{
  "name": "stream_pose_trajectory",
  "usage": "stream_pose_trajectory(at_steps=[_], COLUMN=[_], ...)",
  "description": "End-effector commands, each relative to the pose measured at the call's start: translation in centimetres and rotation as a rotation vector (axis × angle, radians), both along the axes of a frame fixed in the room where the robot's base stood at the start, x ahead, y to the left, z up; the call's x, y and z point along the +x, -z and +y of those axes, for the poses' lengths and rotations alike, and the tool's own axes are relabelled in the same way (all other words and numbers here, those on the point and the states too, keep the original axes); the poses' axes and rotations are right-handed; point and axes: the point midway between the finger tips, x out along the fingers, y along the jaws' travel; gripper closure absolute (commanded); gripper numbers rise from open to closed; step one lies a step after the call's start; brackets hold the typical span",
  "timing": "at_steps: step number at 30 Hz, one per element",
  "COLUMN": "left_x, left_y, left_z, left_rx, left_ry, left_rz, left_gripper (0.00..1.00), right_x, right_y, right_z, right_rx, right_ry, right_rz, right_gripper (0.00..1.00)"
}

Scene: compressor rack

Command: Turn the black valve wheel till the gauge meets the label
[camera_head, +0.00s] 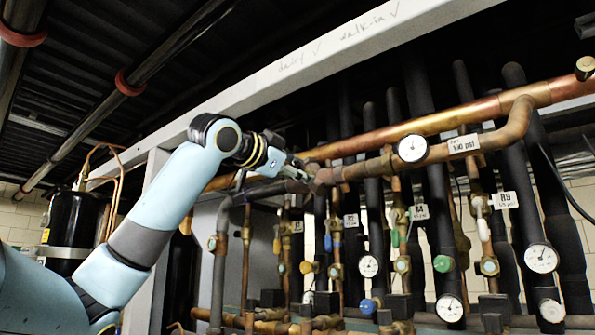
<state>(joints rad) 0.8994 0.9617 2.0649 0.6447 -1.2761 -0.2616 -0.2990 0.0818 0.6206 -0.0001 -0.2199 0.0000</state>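My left gripper (301,172) reaches in from the left, with its fingers at the left end of a copper pipe (350,170). I cannot make out the black valve wheel; the gripper probably covers it. Whether the fingers are apart or closed on something is too small to tell. A round white-faced gauge (412,148) sits on this pipe to the right of the gripper. Its needle is too small to read. A white label (463,144) is fixed right of the gauge and appears to read 190 psi. My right gripper is out of view.
A pale steel beam (300,66) crosses above the gripper. Dark insulated pipes (437,200) stand close together below and behind the copper pipe. Other gauges (541,258) and coloured valve caps (443,263) sit lower down. A black tank (72,225) stands at left.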

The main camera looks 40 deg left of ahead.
Motion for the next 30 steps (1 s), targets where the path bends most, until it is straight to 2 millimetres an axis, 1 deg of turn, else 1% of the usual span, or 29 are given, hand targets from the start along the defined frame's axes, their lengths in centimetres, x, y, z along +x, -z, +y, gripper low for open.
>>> stream_pose_trajectory(at_steps=[1, 7, 14, 19, 23, 30], left_x=[0.0, 0.0, 0.0, 0.0, 0.0, 0.0], left_y=[0.0, 0.0, 0.0, 0.1, 0.1, 0.2], left_z=[0.0, 0.0, 0.0, 0.0, 0.0, 0.0], left_rx=[0.0, 0.0, -0.017, -0.077, -0.16, -0.373], left_ry=[0.0, 0.0, 0.001, 0.001, 0.0, 0.001], left_rz=[0.0, 0.0, -0.001, -0.006, -0.015, -0.038], left_gripper=[0.7, 0.96, 0.98, 0.99, 1.0, 1.0], right_x=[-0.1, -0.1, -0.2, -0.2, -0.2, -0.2], right_y=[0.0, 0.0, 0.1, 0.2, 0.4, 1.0], right_z=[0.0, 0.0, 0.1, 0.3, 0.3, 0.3], right_rx=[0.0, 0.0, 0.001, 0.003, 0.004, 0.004], right_ry=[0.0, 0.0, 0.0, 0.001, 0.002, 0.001], right_rz=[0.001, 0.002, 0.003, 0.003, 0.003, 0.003], right_gripper=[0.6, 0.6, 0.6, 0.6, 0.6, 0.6])
